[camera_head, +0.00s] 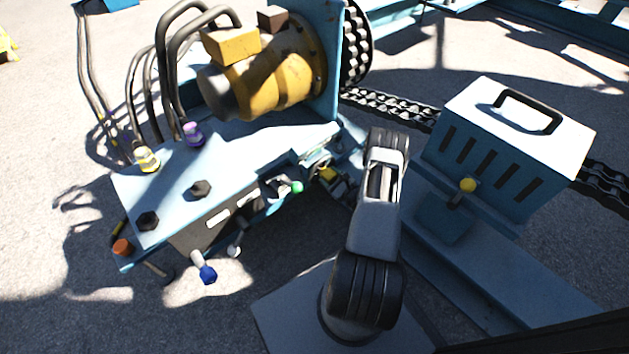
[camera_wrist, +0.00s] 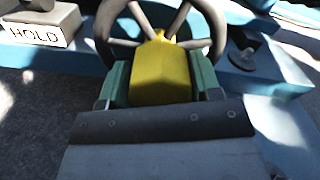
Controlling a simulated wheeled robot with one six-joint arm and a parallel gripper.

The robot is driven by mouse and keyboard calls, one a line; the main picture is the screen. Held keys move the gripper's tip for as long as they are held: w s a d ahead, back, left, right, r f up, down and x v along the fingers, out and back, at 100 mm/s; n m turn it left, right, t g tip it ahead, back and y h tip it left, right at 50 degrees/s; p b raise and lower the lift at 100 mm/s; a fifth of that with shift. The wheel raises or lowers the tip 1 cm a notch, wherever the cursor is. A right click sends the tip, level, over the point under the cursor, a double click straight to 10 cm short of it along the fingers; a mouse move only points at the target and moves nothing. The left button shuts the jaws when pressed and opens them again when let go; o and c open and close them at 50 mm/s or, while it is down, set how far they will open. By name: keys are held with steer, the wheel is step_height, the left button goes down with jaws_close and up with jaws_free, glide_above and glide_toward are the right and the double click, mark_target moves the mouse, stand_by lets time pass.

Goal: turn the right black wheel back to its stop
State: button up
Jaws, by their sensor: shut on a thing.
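A dark spoked wheel (camera_wrist: 103,28) stands ahead of my gripper (camera_wrist: 160,78) in the wrist view, its top cut off by the frame. My gripper's two green-faced fingers are shut on a yellow block (camera_wrist: 160,75) at the wheel's near side. The block hides part of the rim and hub; whether the wheel is at its stop cannot be told. In the head view, my gripper (camera_head: 328,177) reaches the right end of the blue console (camera_head: 165,185), where the wheel is small and mostly hidden.
A HOLD label (camera_wrist: 40,27) and a black knob (camera_wrist: 243,57) flank the wheel. A green-tipped lever (camera_head: 296,187) and a blue-tipped lever (camera_head: 207,274) stick out from the console. A blue slotted box (camera_head: 510,150) stands right of my arm. A yellow motor (camera_head: 268,84) stands behind.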

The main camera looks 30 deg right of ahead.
stand_by(0.3)
steer(key=o, duration=1.2)
steer(key=shift+o, duration=0.2)
steer(key=shift+s, duration=0.15)
steer(key=s+d+p, duration=0.2)
steer(key=s+p, duration=0.1)
steer(key=s, duration=1)
steer(key=shift+s+d, duration=0.15)
steer(key=shift+d, duration=0.25)
